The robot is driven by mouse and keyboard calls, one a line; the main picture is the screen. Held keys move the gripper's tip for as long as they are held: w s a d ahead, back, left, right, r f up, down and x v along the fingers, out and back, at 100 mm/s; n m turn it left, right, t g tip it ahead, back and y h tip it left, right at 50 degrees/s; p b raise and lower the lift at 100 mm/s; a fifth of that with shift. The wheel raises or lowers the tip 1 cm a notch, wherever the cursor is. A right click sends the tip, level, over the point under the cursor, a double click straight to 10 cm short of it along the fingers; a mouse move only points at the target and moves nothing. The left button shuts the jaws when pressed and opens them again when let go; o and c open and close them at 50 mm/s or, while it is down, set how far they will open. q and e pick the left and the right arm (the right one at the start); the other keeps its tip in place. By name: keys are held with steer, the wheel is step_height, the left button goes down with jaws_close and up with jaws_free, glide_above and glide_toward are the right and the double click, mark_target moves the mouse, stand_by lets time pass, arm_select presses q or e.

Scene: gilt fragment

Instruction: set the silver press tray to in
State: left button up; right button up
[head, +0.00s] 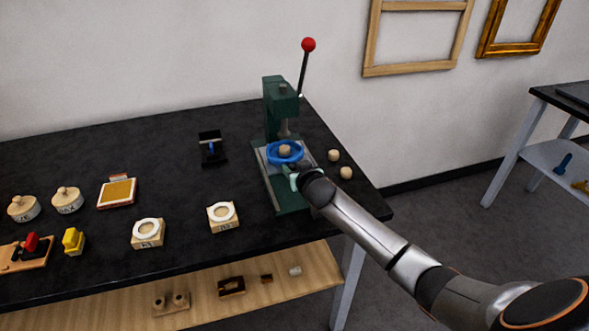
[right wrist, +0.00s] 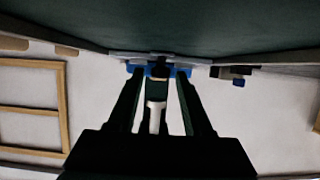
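The green press (head: 280,100) stands on the black table, its red-knobbed lever (head: 304,68) raised. The silver press tray (head: 264,160) is at the press's base, under the ram, with a blue ring-shaped dish (head: 272,153) and a small wooden piece (head: 285,150) on it. My right gripper (head: 293,179) is low at the tray's front edge, partly hidden by its own wrist. In the right wrist view, its fingers (right wrist: 160,75) are spread apart, with the tray's pale edge (right wrist: 190,61) and the blue dish just beyond. A small dark part shows between the tips; contact is unclear. My left gripper is out of view.
Two wooden knobs (head: 334,155) (head: 346,173) lie right of the press, close to my wrist. A black holder (head: 211,148) stands to its left. Ring-topped blocks (head: 223,217) (head: 148,233) and stamping items sit further left. The table's right edge is nearby.

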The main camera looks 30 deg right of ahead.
steer(key=shift+o, duration=0.4)
steer(key=shift+s, duration=0.1)
steer(key=shift+s, duration=0.15)
steer(key=v, duration=1.2)
steer(key=shift+r+p, duration=0.15)
steer(key=shift+p, duration=0.25)
steer(key=shift+s+a, duration=0.1)
steer(key=shift+s, duration=0.05)
